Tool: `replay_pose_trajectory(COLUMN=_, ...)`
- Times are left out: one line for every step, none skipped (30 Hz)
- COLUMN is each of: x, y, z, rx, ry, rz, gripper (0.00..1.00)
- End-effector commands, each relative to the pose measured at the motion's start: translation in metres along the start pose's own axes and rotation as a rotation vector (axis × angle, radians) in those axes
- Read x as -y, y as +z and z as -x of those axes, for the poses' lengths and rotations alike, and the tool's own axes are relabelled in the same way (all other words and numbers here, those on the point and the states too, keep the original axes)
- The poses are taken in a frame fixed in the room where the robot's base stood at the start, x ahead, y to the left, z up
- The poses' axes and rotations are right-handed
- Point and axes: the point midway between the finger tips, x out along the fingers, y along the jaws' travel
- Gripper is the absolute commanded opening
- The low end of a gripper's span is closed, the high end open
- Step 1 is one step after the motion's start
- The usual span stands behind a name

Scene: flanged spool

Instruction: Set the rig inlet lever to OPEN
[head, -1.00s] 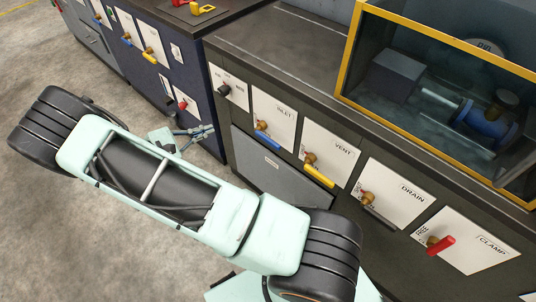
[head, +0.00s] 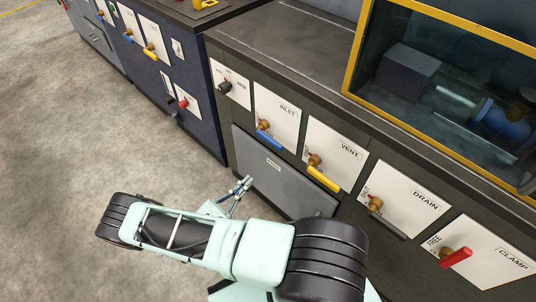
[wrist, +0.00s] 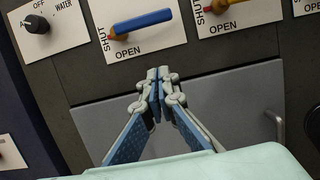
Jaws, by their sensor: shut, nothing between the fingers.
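The inlet lever is a blue handle (head: 269,141) on a brass pivot, on the white INLET plate (head: 280,108). In the wrist view the blue handle (wrist: 147,20) lies roughly level and extends right from its pivot. SHUT is printed sideways at the left of the plate and OPEN below the handle. My gripper (head: 246,183) is in front of the grey drawer, lower than the lever in the picture. In the wrist view my gripper (wrist: 158,74) has its fingertips together, empty, below the OPEN label and apart from the handle.
To the right are the yellow VENT lever (head: 323,179), the DRAIN lever (head: 376,204) and the red CLAMP lever (head: 456,258). A black knob (head: 225,87) is left of the inlet plate. A grey drawer (head: 275,165) is below, with a handle (wrist: 277,126) at right.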

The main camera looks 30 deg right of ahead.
Motion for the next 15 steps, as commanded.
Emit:
replay_pose_trajectory(x=0.0, y=0.0, z=0.0, rx=0.002, ry=0.001, rz=0.002, gripper=0.0)
replay_pose_trajectory(x=0.001, y=0.0, z=0.0, rx=0.002, ry=0.001, rz=0.002, gripper=0.0)
replay_pose_trajectory(x=0.0, y=0.0, z=0.0, rx=0.002, ry=0.001, rz=0.002, gripper=0.0)
replay_pose_trajectory(x=0.0, y=0.0, z=0.0, rx=0.001, ry=0.001, rz=0.002, gripper=0.0)
replay_pose_trajectory(x=0.0, y=0.0, z=0.0, rx=0.001, ry=0.001, rz=0.001, gripper=0.0)
replay_pose_trajectory(x=0.0, y=0.0, z=0.0, rx=0.001, ry=0.001, rz=0.001, gripper=0.0)
replay_pose_trajectory(x=0.0, y=0.0, z=0.0, rx=0.001, ry=0.001, rz=0.001, gripper=0.0)
replay_pose_trajectory(x=0.0, y=0.0, z=0.0, rx=0.001, ry=0.0, rz=0.001, gripper=0.0)
replay_pose_trajectory(x=0.0, y=0.0, z=0.0, rx=0.001, ry=0.0, rz=0.001, gripper=0.0)
replay_pose_trajectory(x=0.0, y=0.0, z=-0.001, rx=0.001, ry=0.0, rz=0.001, gripper=0.0)
replay_pose_trajectory(x=0.0, y=0.0, z=-0.002, rx=0.001, ry=0.0, rz=0.001, gripper=0.0)
replay_pose_trajectory(x=0.0, y=0.0, z=-0.004, rx=0.001, ry=-0.001, rz=0.001, gripper=0.0)
replay_pose_trajectory(x=0.001, y=0.0, z=-0.007, rx=0.002, ry=-0.002, rz=0.001, gripper=0.0)
replay_pose_trajectory(x=0.001, y=0.001, z=-0.01, rx=0.002, ry=-0.003, rz=0.001, gripper=0.0)
replay_pose_trajectory(x=0.001, y=0.001, z=-0.015, rx=0.002, ry=-0.003, rz=0.001, gripper=0.0)
